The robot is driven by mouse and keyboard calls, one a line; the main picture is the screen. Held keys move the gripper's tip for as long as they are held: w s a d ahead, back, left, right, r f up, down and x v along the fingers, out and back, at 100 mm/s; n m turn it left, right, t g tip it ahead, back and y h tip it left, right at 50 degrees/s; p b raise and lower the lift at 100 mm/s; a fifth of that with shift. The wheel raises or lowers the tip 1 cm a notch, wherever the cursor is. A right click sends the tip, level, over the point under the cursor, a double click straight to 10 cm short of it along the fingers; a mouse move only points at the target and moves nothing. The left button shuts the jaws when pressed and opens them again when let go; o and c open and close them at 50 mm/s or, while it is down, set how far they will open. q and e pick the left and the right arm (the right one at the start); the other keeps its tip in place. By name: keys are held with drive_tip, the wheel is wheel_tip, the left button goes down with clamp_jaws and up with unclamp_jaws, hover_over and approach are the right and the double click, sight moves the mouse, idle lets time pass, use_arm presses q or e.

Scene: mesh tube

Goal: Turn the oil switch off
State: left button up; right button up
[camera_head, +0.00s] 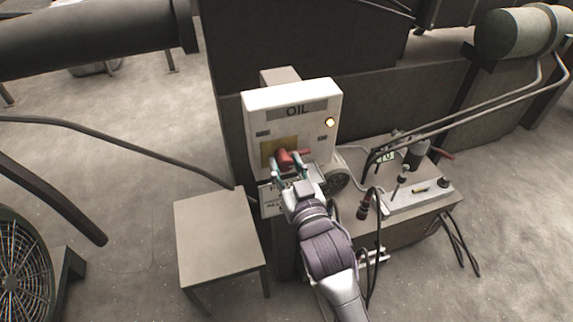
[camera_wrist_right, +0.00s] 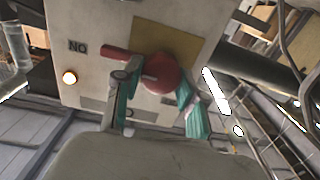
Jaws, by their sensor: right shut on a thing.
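The white oil switch box (camera_head: 291,100) stands upright with the word OIL on its face. Its red switch (camera_head: 285,158) sits low on the front over a yellow plate, with the handle pointing right in the head view, toward the side of the lit lamp. In the right wrist view the red switch (camera_wrist_right: 160,73) shows large, its handle pointing left toward a label. My right gripper (camera_head: 289,172) has its teal-padded fingers on either side of the red knob, shut on it. The finger contacts are partly hidden. My left gripper is not in view.
A lamp (camera_head: 330,122) glows orange on the box's upper right. A small grey table (camera_head: 218,237) stands at the lower left. A bench (camera_head: 420,205) with instruments and cables is at the right. A fan (camera_head: 22,270) stands at the far left. Open floor lies between.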

drive_tip(key=shift+r+n+p, duration=0.1)
drive_tip(key=shift+n+p, duration=1.15)
drive_tip(key=shift+n, duration=0.25)
drive_tip(key=n+p, duration=0.2)
drive_tip(key=n, duration=0.2)
drive_tip(key=shift+a+n, duration=0.1)
drive_tip(key=shift+n, duration=0.2)
drive_tip(key=n+p, duration=0.1)
drive_tip(key=n, duration=0.4)
drive_tip(key=shift+p, duration=0.35)
drive_tip(key=n, duration=0.5)
drive_tip(key=shift+a+f+p, duration=0.1)
drive_tip(key=shift+f+p, duration=0.2)
drive_tip(key=shift+p, duration=0.1)
drive_tip(key=shift+n, duration=0.3)
drive_tip(key=o, duration=1.1)
